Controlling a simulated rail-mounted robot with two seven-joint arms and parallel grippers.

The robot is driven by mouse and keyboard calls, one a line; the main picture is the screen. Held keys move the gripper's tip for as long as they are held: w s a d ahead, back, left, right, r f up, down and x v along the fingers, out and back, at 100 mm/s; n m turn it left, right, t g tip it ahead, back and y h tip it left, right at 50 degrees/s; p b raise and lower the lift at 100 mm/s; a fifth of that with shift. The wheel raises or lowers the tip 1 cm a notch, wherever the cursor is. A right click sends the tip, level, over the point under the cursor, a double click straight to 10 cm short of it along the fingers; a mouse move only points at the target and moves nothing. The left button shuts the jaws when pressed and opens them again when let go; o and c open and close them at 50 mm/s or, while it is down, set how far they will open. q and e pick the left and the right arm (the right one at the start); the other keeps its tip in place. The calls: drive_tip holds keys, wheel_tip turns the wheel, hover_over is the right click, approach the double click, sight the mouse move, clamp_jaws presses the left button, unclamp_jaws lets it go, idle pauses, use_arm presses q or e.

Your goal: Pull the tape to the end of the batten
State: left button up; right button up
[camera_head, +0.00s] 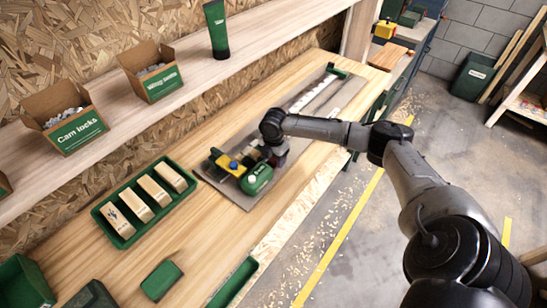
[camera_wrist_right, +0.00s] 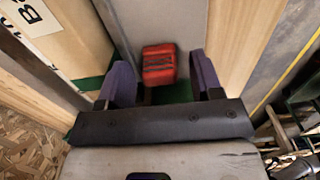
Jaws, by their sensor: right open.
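A pale batten (camera_head: 318,92) lies along a grey board (camera_head: 345,92) on the workbench, with a green block (camera_head: 337,71) at its far end. A rounded green case (camera_head: 257,179), which looks like the tape, sits at the board's near end. My right gripper (camera_head: 272,152) is low over the board just beyond that case. In the right wrist view my right gripper (camera_wrist_right: 164,82) is open, its two fingers apart on either side of a red block-like piece (camera_wrist_right: 159,64). A green part shows just below that piece. I cannot tell whether the fingers touch it. My left gripper is out of view.
A yellow and black item (camera_head: 229,164) lies beside the case. A green tray (camera_head: 119,222) with several wooden blocks stands to the left. Cardboard boxes (camera_head: 72,121) and a green tube (camera_head: 217,30) stand on the shelf above. Bare bench (camera_head: 205,232) lies in front.

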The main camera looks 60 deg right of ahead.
clamp_jaws()
idle(0.3)
